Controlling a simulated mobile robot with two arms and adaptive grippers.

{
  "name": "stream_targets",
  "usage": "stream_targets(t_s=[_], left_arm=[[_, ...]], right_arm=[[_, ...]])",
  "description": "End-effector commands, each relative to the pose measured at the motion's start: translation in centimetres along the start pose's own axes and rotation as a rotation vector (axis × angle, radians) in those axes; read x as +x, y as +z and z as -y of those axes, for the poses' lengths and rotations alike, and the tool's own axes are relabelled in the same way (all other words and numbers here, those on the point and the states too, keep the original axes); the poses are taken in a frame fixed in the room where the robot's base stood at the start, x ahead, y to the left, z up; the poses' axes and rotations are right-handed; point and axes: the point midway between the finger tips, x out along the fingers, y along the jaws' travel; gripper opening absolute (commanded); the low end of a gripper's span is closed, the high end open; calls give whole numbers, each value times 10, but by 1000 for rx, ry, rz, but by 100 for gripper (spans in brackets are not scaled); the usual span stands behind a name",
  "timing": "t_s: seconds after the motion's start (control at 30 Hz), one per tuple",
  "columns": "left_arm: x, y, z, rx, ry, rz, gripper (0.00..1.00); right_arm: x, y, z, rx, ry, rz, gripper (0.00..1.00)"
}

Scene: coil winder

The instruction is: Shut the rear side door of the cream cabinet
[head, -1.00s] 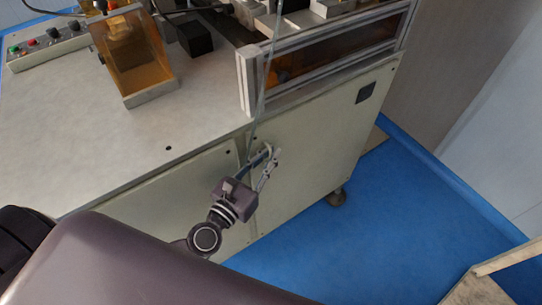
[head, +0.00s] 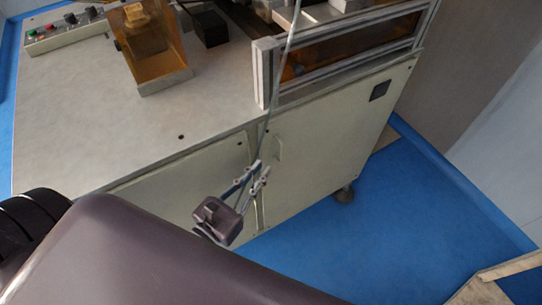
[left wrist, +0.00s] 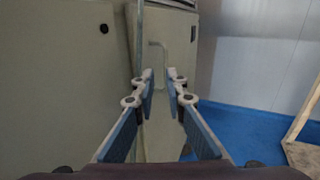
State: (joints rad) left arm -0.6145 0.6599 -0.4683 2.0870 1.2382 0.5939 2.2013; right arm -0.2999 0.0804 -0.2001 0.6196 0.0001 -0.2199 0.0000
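The cream cabinet (head: 180,185) has two side doors below its worktop. The rear side door (head: 335,135) is the right one, with a small pale bar handle (head: 279,148) near its left edge. It looks close to flush; a thin dark line runs along that edge, and I cannot tell whether it is fully shut. My left gripper (head: 262,170) is in front of the seam between the doors, just left of and below the handle. In the left wrist view its fingers (left wrist: 160,78) are apart and empty, with the handle (left wrist: 163,47) beyond them. My right gripper is not in view.
The worktop carries an amber guard (head: 150,50), a control box (head: 65,32) and an aluminium-framed panel (head: 350,55). A thin cable-like line hangs past the panel. Blue floor (head: 390,220) is open at right, with a wooden frame (head: 495,280) at lower right.

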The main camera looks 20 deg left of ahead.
Motion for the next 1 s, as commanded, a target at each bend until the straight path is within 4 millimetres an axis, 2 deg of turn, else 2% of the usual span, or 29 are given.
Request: stream_targets(t_s=[0.1, 0.27, 0.83, 0.93, 1.0], left_arm=[[-18, 0, 1, 0, -3, -2, 12], [-30, 0, 1, -1, -2, 0, 12], [-31, -1, 1, 4, -3, -1, 12], [-29, -13, 0, 84, -9, -14, 12], [-27, -34, -3, 224, -22, -38, 12]], right_arm=[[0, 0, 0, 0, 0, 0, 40], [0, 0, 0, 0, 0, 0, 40], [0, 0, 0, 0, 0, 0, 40], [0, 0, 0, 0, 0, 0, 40], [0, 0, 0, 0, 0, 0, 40]])
